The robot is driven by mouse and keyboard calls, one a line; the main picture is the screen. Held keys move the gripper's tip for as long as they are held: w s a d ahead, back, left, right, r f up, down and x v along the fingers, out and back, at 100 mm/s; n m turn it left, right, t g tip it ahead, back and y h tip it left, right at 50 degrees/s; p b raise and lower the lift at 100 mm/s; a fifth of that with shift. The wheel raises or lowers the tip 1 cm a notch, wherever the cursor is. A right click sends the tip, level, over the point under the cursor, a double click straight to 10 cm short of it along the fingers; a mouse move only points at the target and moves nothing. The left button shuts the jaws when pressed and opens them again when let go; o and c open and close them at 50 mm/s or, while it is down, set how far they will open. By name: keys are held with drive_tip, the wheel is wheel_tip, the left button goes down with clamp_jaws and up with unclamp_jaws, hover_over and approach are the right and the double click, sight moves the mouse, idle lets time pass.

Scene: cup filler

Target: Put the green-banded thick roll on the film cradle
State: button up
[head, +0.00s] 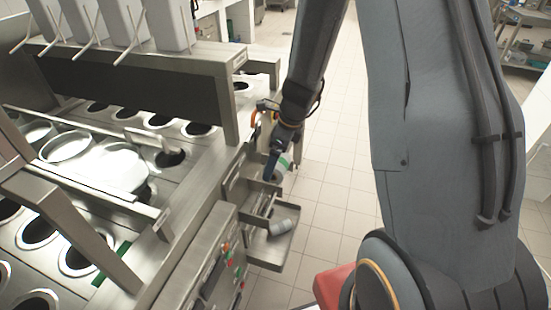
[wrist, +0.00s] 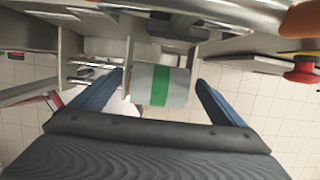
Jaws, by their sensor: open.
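The green-banded thick roll (wrist: 164,86) is grey with a wide green band around its middle. In the wrist view it lies crosswise between my fingers, with a gap on each side. My gripper (wrist: 160,80) is open around it. In the head view the roll (head: 284,163) shows partly behind a blue finger of my gripper (head: 273,166), beside the machine's side. Metal plates that look like the film cradle (wrist: 131,60) stand close to the roll's ends. I cannot tell whether the roll rests on them.
A plain grey roll (head: 283,227) lies on a metal tray (head: 270,257) lower on the machine's side. A control panel (head: 222,262) with buttons is in front of it. A red knob (wrist: 303,70) shows at the wrist view's right. The tiled floor (head: 330,190) is clear to the right.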

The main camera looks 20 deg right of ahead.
sight(285, 162)
drive_tip(key=v, duration=1.1)
drive_tip(key=s+a+n+h, duration=0.2)
drive_tip(key=s+n, duration=1.3)
drive_tip(key=n, duration=1)
drive_tip(key=shift+s+a+r+b, duration=0.2)
drive_tip(key=shift+s+r+b, duration=0.1)
drive_tip(key=shift+r+b, duration=0.15)
drive_tip(key=shift+c, duration=0.4)
